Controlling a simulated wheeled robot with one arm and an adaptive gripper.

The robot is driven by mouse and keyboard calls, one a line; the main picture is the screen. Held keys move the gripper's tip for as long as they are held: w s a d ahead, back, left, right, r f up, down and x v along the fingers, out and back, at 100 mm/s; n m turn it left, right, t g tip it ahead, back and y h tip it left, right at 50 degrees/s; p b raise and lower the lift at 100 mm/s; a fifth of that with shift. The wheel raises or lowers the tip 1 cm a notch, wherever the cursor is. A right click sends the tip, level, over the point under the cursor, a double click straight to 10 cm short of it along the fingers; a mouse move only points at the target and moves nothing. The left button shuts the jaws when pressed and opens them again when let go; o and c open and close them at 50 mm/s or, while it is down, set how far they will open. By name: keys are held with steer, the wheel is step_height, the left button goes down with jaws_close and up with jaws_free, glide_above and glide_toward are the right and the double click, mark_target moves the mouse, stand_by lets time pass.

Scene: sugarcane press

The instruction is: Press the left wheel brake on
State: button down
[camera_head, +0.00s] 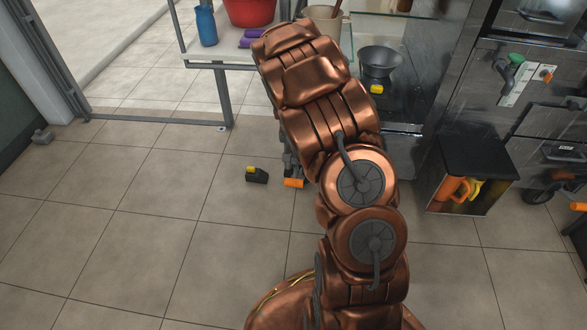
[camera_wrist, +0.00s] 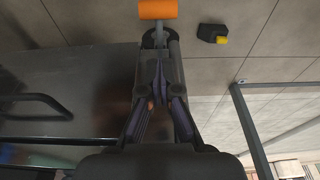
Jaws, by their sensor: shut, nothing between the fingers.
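An orange pedal (camera_head: 293,183), the left wheel brake, shows low near the floor just left of my copper arm. In the wrist view the orange pedal (camera_wrist: 157,9) is at the top edge, beyond my fingertips, with dark wheel parts (camera_wrist: 148,41) just below it. My gripper (camera_wrist: 160,72) is shut and empty, pointing toward the pedal. A gap shows in the picture between fingertips and pedal; I cannot tell the depth or whether they touch. In the head view my arm hides the gripper and most of the left wheel.
A small black block with a yellow top (camera_head: 257,175) lies on the tiled floor left of the pedal. A black bin (camera_head: 474,167) stands right of my arm. Another caster (camera_head: 538,191) is at the far right. A table (camera_head: 229,57) stands behind.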

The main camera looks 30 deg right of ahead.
mark_target(293, 180)
steer(key=b+x, duration=0.1)
steer(key=x, duration=0.3)
steer(key=b+x, duration=0.2)
steer(key=x, duration=0.2)
steer(key=s+b+x, duration=0.1)
steer(key=x, duration=0.3)
steer(key=shift+a+f+b, duration=0.15)
steer(key=shift+a+b, duration=0.15)
steer(key=shift+a, duration=0.1)
steer(key=shift+f+b, duration=0.35)
steer(key=shift+f, duration=0.4)
steer(key=shift+a, duration=0.1)
